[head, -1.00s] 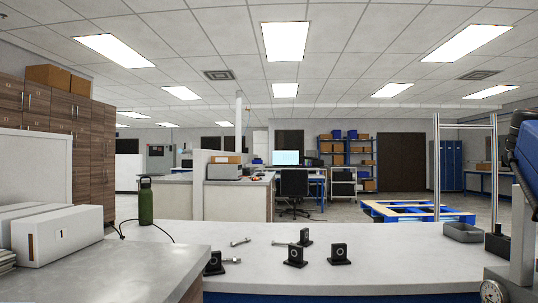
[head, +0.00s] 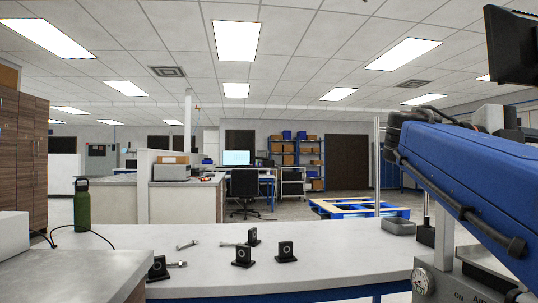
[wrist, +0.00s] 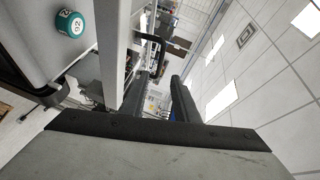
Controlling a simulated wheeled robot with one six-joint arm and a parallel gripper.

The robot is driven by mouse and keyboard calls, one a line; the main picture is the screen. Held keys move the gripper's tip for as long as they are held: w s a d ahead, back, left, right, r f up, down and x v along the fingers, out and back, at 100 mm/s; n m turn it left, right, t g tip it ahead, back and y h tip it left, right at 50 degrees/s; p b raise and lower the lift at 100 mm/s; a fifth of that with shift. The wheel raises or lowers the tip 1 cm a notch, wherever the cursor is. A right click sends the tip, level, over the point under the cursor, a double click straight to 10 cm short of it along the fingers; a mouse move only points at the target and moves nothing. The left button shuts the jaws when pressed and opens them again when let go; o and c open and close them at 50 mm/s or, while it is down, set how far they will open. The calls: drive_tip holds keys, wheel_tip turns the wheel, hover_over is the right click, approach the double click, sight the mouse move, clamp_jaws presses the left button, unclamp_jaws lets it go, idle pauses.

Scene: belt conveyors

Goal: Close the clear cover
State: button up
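I cannot make out a clear cover for certain in either view. In the head view, a large blue body (head: 465,180) with a black bar along its side slants across the right, above a grey machine front (head: 450,285) with a round dial (head: 420,280). I cannot tell whether the blue body belongs to the cover. My gripper (wrist: 162,92) shows in the wrist view as two dark fingers standing apart, with nothing seen between them. A pale grey bar (wrist: 115,60) and a black handle-like bracket (wrist: 153,42) are beyond the fingers; I cannot tell whether anything touches them.
The grey worktop (head: 330,255) carries several black blocks (head: 286,252) and bolts. A green bottle (head: 82,205) stands at left, a grey tray (head: 398,226) at right. A teal round container (wrist: 69,23) is at the wrist view's upper left. A blue pallet frame (head: 358,207) lies beyond.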

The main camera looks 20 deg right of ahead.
drive_tip(key=shift+v, duration=2.75)
drive_tip(key=c, duration=0.4)
clamp_jaws()
drive_tip(key=s+d+r+n+t+y, duration=0.1)
drive_tip(key=r+n, duration=0.4)
drive_tip(key=n, duration=0.5)
drive_tip(key=s+d+r+n+t+y, duration=0.1)
drive_tip(key=r+n+t, duration=0.4)
drive_tip(key=n, duration=0.6)
drive_tip(key=s+d, duration=0.1)
drive_tip(key=s, duration=0.1)
drive_tip(key=shift+s, duration=0.3)
